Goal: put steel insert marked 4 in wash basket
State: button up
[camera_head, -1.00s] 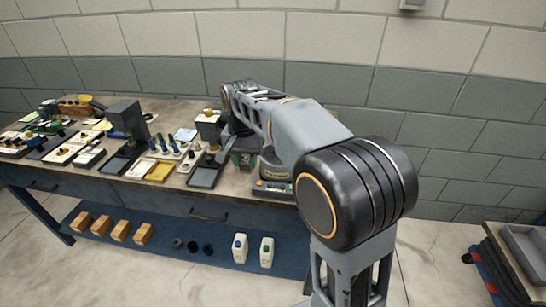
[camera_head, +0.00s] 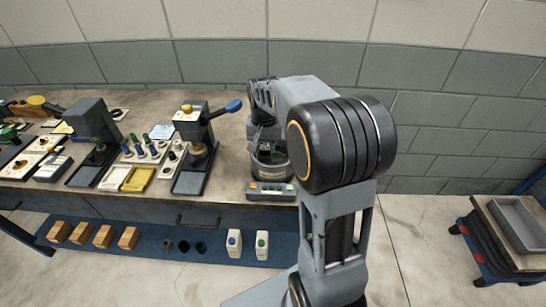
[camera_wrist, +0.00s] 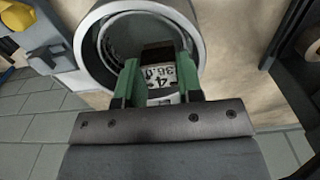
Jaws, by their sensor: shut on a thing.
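The steel insert (camera_wrist: 160,82) shows between my green fingers in the wrist view. Its white label reads 4, with smaller figures beside it, and its far end is dark. My gripper (camera_wrist: 158,66) is shut on it. Behind the insert in the wrist view is a round, grey-rimmed vessel (camera_wrist: 84,45), which looks like the wash basket in its washer. In the head view this round vessel (camera_head: 271,172) stands at the bench's right part, behind a panel with coloured buttons. My gripper (camera_head: 264,142) is just above it there, partly hidden by my arm. Insert height over the rim is unclear.
A press with a blue-ended lever (camera_head: 200,135) stands left of the vessel. Further left are a dark grey block-shaped machine (camera_head: 92,122), a yellow tray (camera_head: 139,179) and a rack of small tools (camera_head: 145,148). A cart with a grey tray (camera_head: 520,222) stands at the far right.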

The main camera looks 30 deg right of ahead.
jog(key=shift+s+d+f, duration=0.1)
jog(key=shift+d+f, duration=0.85)
jog(key=shift+f, duration=0.15)
jog(key=f, duration=0.3)
jog(key=shift+d, duration=0.35)
jog(key=shift+f, duration=0.4)
jog(key=shift+f, duration=0.15)
jog(key=o, duration=1.1)
